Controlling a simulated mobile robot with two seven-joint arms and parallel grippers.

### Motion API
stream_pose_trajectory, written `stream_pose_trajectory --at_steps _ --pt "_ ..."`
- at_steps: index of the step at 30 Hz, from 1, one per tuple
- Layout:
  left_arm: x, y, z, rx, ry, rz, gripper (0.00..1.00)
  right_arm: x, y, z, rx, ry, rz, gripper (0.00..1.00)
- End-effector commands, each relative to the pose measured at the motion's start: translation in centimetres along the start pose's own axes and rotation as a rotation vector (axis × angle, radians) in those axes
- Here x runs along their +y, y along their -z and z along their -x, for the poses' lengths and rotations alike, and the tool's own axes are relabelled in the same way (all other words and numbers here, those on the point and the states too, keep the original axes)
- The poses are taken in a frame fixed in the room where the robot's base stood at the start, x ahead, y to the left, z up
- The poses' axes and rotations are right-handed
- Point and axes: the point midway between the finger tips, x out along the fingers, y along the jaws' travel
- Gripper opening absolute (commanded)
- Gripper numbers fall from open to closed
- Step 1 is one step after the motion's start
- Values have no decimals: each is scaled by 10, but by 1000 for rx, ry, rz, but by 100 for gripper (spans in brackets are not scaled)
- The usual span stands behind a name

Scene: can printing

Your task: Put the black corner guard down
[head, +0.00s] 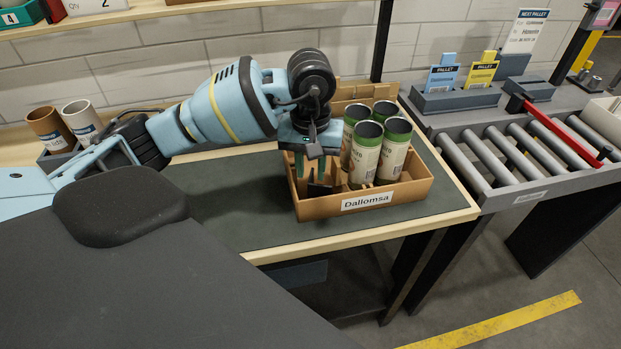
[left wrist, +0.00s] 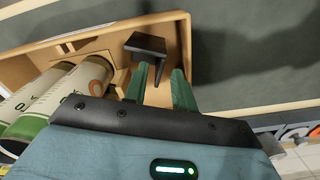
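The black corner guard (left wrist: 146,45) is at an inner corner of the cardboard box in the left wrist view. In the head view it shows as a dark shape (head: 319,189) low inside the box's left part. My left gripper (head: 311,172) points down into the box (head: 403,194), labelled "Dallomsa". Its green fingers (left wrist: 160,88) stand apart, with part of the guard showing between and beyond their tips. I see a gap beside the guard, so the fingers do not look closed on it. The guard's lower part is hidden. My right gripper is not in view.
Several green-and-white cans (head: 365,150) stand in the box, close to the gripper's right. The box is on a dark mat (head: 240,215), clear in front and to the left. A roller conveyor (head: 500,150) is at right. Two tubes (head: 82,117) stand at left.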

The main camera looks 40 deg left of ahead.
Motion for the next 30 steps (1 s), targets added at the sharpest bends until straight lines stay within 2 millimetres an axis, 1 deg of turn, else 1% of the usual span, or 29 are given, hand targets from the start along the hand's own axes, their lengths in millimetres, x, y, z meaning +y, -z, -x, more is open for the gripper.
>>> stream_pose_trajectory --at_steps 1,6,9,13,18,26,29,30 --pt "0 1 12 4 -2 -1 27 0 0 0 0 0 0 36" --pt "0 0 44 3 -2 0 27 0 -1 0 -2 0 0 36" --pt "0 0 60 3 -1 -1 27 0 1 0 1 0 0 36" --pt "0 0 72 1 0 -1 27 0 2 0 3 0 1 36" --pt "0 0 76 -1 1 -1 27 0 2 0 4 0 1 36" --pt "0 0 76 -3 0 0 27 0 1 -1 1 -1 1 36" --pt "7 -6 68 -30 -23 4 27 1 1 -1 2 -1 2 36" --pt "14 -12 62 -57 -48 7 27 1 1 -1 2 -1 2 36"
